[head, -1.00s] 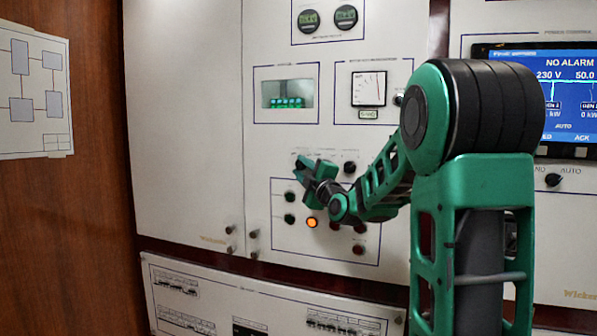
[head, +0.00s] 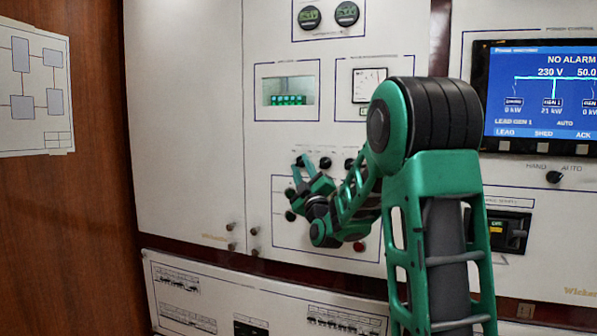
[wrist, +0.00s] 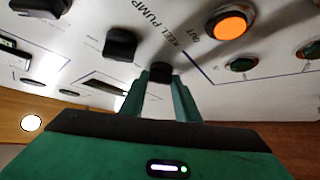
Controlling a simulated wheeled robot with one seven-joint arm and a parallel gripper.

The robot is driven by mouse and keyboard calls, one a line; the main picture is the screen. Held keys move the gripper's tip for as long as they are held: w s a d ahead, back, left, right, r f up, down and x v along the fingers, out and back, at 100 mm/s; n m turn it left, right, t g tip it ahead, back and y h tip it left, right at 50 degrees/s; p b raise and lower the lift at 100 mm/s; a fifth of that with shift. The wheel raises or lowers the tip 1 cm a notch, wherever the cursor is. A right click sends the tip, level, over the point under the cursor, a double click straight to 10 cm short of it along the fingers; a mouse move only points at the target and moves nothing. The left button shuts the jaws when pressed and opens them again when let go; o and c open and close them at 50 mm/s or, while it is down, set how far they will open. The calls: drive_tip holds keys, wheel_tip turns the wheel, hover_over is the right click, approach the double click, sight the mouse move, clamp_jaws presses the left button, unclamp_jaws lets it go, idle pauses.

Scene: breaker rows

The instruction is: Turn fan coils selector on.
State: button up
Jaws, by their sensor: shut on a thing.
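Three black selector knobs stand in a row on the white panel. In the wrist view the two fingers (wrist: 164,92) are shut on a black selector knob (wrist: 160,72). Another black selector knob (wrist: 121,43) stands free beside it, with the print "KEEL PUMP" close by. I cannot read a fan coils label, so I cannot tell by print which knob is the fan coils selector. The held knob's pointer direction is hidden by the fingers.
A lit orange lamp (wrist: 231,22) and dark green buttons (wrist: 241,64) sit close to the gripper. A red button (head: 359,246) is below my forearm. The blue display (head: 540,98) is at the right. The left door panel (head: 185,120) is bare.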

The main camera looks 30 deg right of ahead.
drive_tip(key=shift+w+a+f, duration=0.1)
drive_tip(key=shift+a+f, duration=0.05)
drive_tip(key=shift+f, duration=0.1)
idle(0.4)
drive_tip(key=o, duration=1)
drive_tip(key=shift+r, duration=0.1)
